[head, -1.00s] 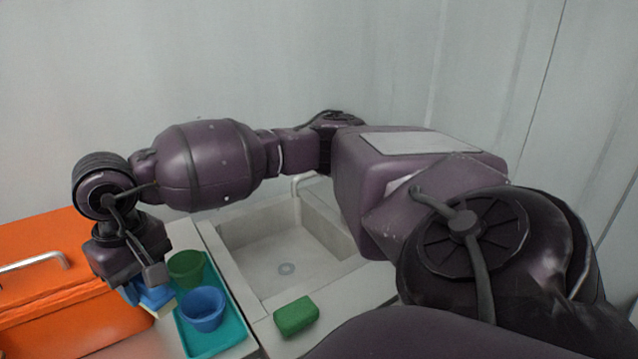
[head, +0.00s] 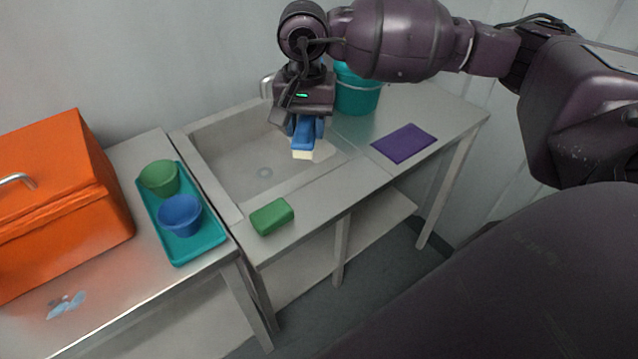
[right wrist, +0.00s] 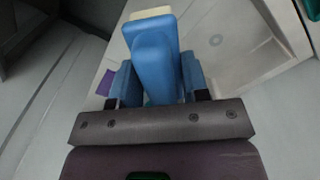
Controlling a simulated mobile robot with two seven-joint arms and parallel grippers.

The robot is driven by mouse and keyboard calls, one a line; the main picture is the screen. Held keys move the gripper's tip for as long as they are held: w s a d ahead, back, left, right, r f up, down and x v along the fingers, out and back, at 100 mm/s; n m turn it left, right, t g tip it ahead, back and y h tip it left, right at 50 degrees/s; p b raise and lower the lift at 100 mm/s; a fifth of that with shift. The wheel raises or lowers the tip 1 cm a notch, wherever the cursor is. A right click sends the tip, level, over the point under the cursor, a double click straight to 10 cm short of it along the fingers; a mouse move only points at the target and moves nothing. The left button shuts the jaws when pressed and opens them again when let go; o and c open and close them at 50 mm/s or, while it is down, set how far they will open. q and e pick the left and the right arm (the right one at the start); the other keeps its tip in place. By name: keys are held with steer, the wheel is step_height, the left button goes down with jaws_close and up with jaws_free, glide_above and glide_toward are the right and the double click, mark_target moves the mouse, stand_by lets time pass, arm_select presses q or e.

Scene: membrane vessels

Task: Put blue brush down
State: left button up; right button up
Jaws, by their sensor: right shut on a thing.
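The blue brush (head: 303,136) has a blue body and a pale cream bristle end. My right gripper (head: 305,122) is shut on it and holds it in the air, bristles down, in front of the right part of the sink in the head view. In the right wrist view the brush (right wrist: 154,58) sits between the two blue fingers of the gripper (right wrist: 158,88). The lower ends of the fingers are partly hidden by the gripper body there. My left gripper is not in view.
A sink (head: 225,150) lies left of the brush. A purple mat (head: 404,143) lies on the counter right, before a teal bucket (head: 357,95). A green block (head: 272,217) lies at the front. A teal tray (head: 200,250) holds green and blue cups, beside an orange box (head: 60,215).

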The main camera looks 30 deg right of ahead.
steer(key=d+m, duration=0.6)
steer(key=m, duration=0.2)
steer(key=m+p, duration=0.1)
steer(key=p, duration=0.1)
glide_above(332, 195)
step_height(332, 195, down, 15)
steer(key=shift+s+f, duration=0.1)
steer(key=shift+f, duration=2.35)
steer(key=shift+f+b, duration=0.2)
steer(key=shift+b, duration=0.1)
steer(key=o, duration=0.9)
